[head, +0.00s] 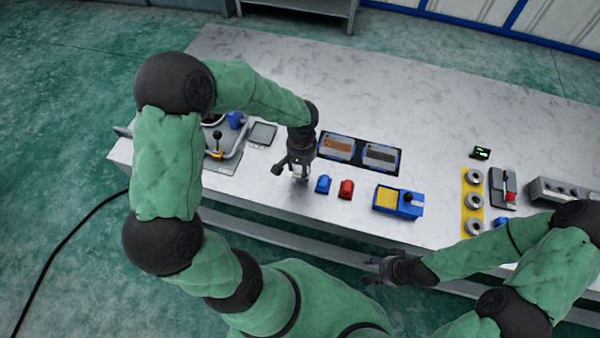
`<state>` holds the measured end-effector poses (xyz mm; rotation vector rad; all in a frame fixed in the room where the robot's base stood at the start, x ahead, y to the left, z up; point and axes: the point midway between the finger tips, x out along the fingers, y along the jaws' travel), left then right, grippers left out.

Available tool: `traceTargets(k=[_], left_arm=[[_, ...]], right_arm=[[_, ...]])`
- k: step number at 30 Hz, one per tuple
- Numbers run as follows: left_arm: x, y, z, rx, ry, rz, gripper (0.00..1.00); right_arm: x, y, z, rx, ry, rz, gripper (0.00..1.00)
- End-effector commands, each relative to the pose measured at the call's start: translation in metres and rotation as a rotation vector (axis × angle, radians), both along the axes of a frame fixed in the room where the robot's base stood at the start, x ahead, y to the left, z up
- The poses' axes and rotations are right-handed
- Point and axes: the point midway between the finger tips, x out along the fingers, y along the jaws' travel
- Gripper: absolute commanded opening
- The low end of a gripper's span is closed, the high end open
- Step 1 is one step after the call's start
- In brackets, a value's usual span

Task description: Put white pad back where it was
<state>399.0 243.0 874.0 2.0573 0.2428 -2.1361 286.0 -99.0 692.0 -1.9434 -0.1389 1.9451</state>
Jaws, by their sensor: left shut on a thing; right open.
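My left gripper (291,172) is over the front part of the table, left of a blue part. It is shut on a small whitish thing (301,174), which looks like the white pad. The fingers hide most of it, and I cannot tell whether it touches the table. My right gripper (376,271) is open and empty, in front of the table's front edge.
On the grey table (420,95) are a blue part (323,184), a red part (346,189), a blue-yellow box (398,202), a dark two-bin tray (359,153), a grey square plate (262,134), a joystick unit (217,150) and a yellow plate with rings (474,203). The back is clear.

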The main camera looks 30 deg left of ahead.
Motion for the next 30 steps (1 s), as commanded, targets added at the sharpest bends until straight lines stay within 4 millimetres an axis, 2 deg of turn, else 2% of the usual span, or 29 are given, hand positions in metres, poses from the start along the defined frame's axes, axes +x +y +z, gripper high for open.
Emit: traceTargets(k=[7, 19, 20, 22, 30], left_arm=[[0.0, 0.004, -0.035, -0.001, 0.003, 0.0, 0.2], [0.0, 0.003, -0.039, 0.0, 0.001, 0.0, 0.2], [0.0, 0.003, -0.039, 0.0, 0.001, 0.0, 0.53], [0.0, 0.003, -0.038, 0.0, 0.001, 0.0, 0.73], [0.0, 0.003, -0.038, 0.0, 0.001, 0.001, 0.74]], right_arm=[[0.0, 0.0, -0.015, 0.0, 0.0, 0.0, 0.52], [0.0, 0.0, -0.017, 0.0, 0.0, 0.0, 0.52], [0.0, 0.0, -0.017, 0.0, 0.0, 0.0, 0.52], [0.0, 0.0, -0.017, 0.0, 0.0, 0.0, 0.52], [0.0, 0.0, -0.016, 0.0, 0.0, 0.0, 0.52]])
